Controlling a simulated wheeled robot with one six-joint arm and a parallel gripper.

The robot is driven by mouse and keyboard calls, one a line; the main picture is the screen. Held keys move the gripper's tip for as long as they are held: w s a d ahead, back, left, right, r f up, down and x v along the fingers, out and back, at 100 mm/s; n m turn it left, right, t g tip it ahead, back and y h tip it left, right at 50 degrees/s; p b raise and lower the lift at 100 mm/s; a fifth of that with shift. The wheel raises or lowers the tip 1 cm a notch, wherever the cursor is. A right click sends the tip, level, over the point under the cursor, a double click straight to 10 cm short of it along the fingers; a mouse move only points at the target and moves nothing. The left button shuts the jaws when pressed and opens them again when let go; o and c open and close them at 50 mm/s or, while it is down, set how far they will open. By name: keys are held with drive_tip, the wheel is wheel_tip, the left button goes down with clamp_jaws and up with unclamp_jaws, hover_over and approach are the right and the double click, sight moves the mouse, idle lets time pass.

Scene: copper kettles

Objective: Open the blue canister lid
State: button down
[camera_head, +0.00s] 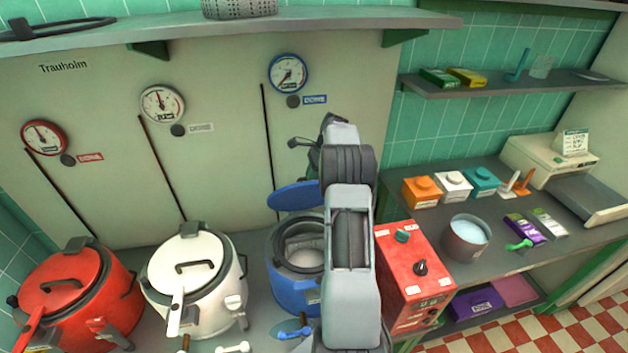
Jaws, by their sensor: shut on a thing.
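The blue canister (288,287) stands right of the white one, partly behind my arm. Its mouth is uncovered at the left, and a pale inside shows. The blue lid (293,196) is raised and tilted above the canister's back rim, with its right part hidden by my arm. My gripper (308,150) shows only as dark parts beside the upper end of my arm, above the lid. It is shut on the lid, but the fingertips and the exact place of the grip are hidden.
A white canister (210,300) and a red canister (110,310), both lidded, stand to the left. A red control box (405,262) stands close on the right. A metal pot (448,241) and small boxes crowd the right counter. A wall gauge (288,73) and shelves are above.

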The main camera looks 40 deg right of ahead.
drive_tip(key=shift+w+d+f+g+y, duration=0.2)
drive_tip(key=shift+w+d+g, duration=0.2)
drive_tip(key=shift+w, duration=0.2)
drive_tip(key=shift+w+d+f+g+y, duration=0.1)
drive_tip(key=shift+w+d+g+y, duration=0.15)
drive_tip(key=shift+w+g, duration=0.25)
drive_tip(key=shift+w, duration=0.15)
drive_tip(key=c, duration=1.5)
unclamp_jaws()
drive_tip(key=o, duration=0.3)
drive_tip(key=shift+w+d, duration=0.15)
drive_tip(key=shift+w, duration=0.15)
drive_tip(key=shift+o, duration=0.5)
drive_tip(key=shift+s+r, duration=0.15)
drive_tip(key=shift+r, duration=0.05)
drive_tip(key=shift+r, duration=0.15)
